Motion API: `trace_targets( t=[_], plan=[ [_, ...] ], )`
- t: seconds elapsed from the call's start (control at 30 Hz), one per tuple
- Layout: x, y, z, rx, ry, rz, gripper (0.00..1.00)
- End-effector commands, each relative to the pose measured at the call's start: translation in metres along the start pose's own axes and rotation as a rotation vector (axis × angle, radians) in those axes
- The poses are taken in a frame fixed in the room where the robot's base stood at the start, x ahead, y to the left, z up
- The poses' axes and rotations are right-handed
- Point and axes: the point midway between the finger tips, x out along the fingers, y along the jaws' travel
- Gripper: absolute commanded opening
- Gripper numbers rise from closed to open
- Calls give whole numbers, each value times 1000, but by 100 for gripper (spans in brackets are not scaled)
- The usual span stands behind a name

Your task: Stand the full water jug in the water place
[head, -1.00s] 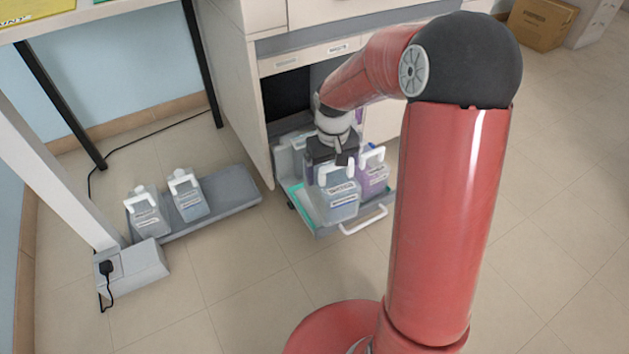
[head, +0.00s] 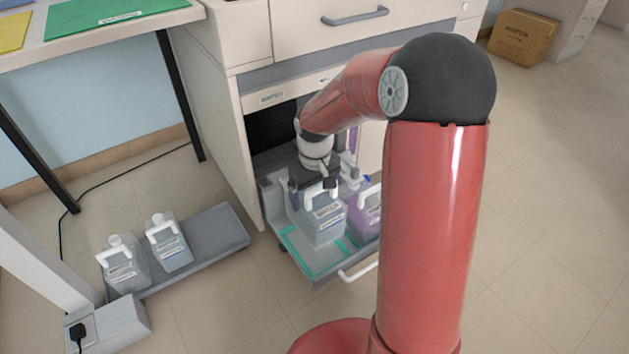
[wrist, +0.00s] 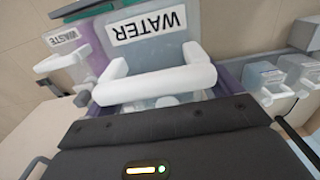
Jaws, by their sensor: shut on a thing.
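My gripper (head: 318,188) is shut on the white handle of a translucent jug with pale blue liquid (head: 322,222). The jug is upright, over or on the grey pull-out tray (head: 316,272) of the cabinet; whether its base touches the tray I cannot tell. Teal outlines on the tray show in front of and beside it. In the wrist view the white handle (wrist: 155,86) crosses in front of a pale panel with the WATER label (wrist: 147,24), which reads upside down. My fingertips are hidden there. A WASTE label (wrist: 62,37) shows to its left.
A purple jug (head: 366,214) stands close on the right of the tray, partly behind my arm. Two white-handled jugs (head: 122,268) (head: 168,245) stand on a low grey platform (head: 215,238) at left. The tray's white pull handle (head: 358,271) sticks out in front.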

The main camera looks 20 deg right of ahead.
Motion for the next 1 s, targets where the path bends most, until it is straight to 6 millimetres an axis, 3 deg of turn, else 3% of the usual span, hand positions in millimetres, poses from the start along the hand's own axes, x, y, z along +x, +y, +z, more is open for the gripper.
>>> trace_targets(
  t=[0.1,0.23,0.53,0.8,1.0],
  plan=[
    [27,0,0,-1,0,-1,20],
    [46,0,-1,-1,1,0,20],
    [62,0,-1,0,3,2,20],
    [96,0,-1,0,2,1,20],
    [98,0,-1,1,4,2,20]
  ],
)
